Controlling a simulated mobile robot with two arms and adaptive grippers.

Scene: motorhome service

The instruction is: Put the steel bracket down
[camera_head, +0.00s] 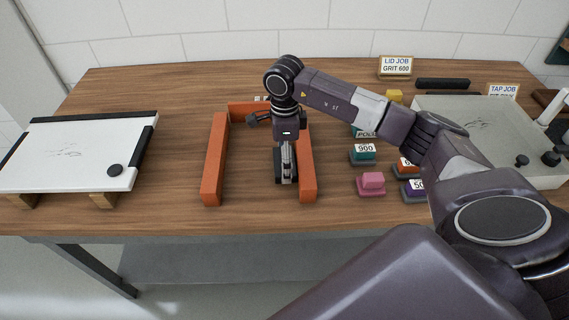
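My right arm reaches in from the right, and its gripper (287,172) points down beside the inner face of the right side of an orange U-shaped frame (214,160). The gripper is small and partly dark here, so I cannot tell whether it is open or shut. I cannot make out a steel bracket clearly; a dark and silvery shape shows at the fingers, but I cannot separate it from the gripper. My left gripper is not in view.
A white panel (70,158) with black edges rests on wooden blocks at left. Right of the frame stand coloured sanding blocks, including a pink block (371,182) and a teal 900 block (363,152). A "LID JOB" sign (396,66) stands behind. The table between panel and frame is clear.

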